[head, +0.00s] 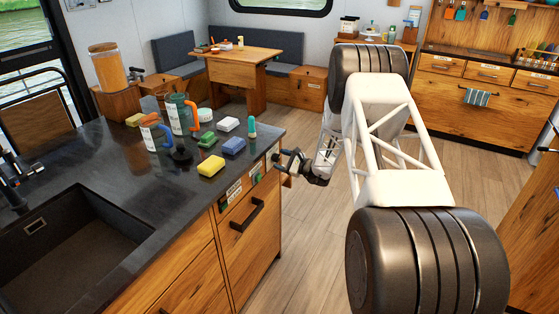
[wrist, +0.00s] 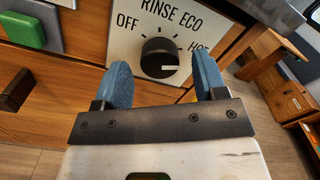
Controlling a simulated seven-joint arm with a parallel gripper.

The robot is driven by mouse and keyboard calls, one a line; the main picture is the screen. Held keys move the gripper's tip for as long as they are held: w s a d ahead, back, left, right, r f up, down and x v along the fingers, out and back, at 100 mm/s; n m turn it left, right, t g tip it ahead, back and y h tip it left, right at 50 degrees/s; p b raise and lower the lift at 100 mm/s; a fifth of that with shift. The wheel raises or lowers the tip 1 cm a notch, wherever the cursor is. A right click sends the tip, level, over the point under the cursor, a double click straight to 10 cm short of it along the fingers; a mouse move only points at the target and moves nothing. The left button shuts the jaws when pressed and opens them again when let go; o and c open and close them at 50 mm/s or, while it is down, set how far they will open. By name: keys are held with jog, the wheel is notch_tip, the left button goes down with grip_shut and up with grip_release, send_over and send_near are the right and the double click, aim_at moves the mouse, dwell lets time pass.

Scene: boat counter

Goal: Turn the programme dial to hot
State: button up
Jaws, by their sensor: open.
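The programme dial (wrist: 158,57) is a round black knob on a white panel (wrist: 120,42) on a wooden cabinet front. The panel reads OFF at left, RINSE and ECO along the top, and HOT at right, partly hidden by my right finger. A short white mark shows on the dial's lower right; I cannot tell which label it is set to. My gripper (wrist: 162,70) is open, its blue fingertips on either side of the dial with gaps to both. In the head view my gripper (head: 290,164) is at the counter's end, and the dial cannot be made out there.
A green square button (wrist: 22,31) is left of the panel, with a dark handle (wrist: 15,90) below it. The dark countertop (head: 150,203) holds mugs, sponges and a small teal bottle (head: 252,127) near its edge. The wooden floor (head: 310,240) beside the cabinet is clear.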

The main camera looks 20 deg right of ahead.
jog(key=v, duration=0.6)
jog(key=shift+s+d, duration=0.2)
jog(key=shift+r, duration=0.1)
jog(key=s+a+r+n+g+h, duration=0.1)
jog(key=s+a+r+n+g, duration=0.45)
jog(key=s+a+r, duration=0.45)
jog(key=s+a+r+n+g+h, duration=0.1)
jog(key=s+a+r+n+g, duration=0.6)
jog(key=s+r, duration=0.6)
jog(key=s+r+n+h, duration=0.2)
jog(key=s+h, duration=0.1)
jog(key=s, duration=0.8)
jog(key=s+r+n+t+h, duration=0.1)
jog(key=s+r+n+h, duration=0.2)
jog(key=s, duration=0.9)
jog(key=s+r+n+t+h, duration=0.1)
jog(key=s+h, duration=0.4)
jog(key=s, duration=0.6)
jog(key=shift+s+r+n, duration=0.2)
jog(key=shift+r+n, duration=0.65)
